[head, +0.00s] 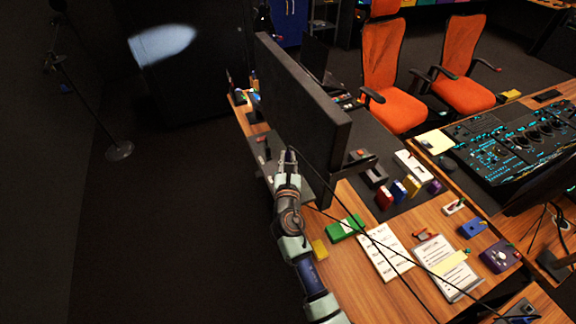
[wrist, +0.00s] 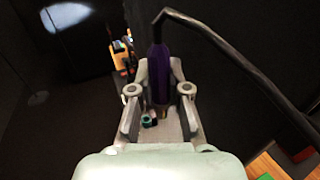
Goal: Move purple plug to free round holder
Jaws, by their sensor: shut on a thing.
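The purple plug (wrist: 158,70) is between the two fingers of my gripper (wrist: 160,78) in the wrist view. My gripper is shut on it. A thick black cable runs from the plug's top to the right and down. In the head view my gripper (head: 287,158) is at the left edge of the desk, beside the big monitor; the plug cannot be made out there. A small dark round piece with a teal rim (wrist: 149,121) shows between the fingers; I cannot tell what it is. I cannot make out the free round holder.
A black monitor (head: 305,110) stands close to the right of my gripper. Small coloured blocks (head: 398,190) stand on a dark mat. A green box (head: 345,228) and paper sheets (head: 386,250) lie nearer. A control panel (head: 510,140) is at right. Dark floor is open at left.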

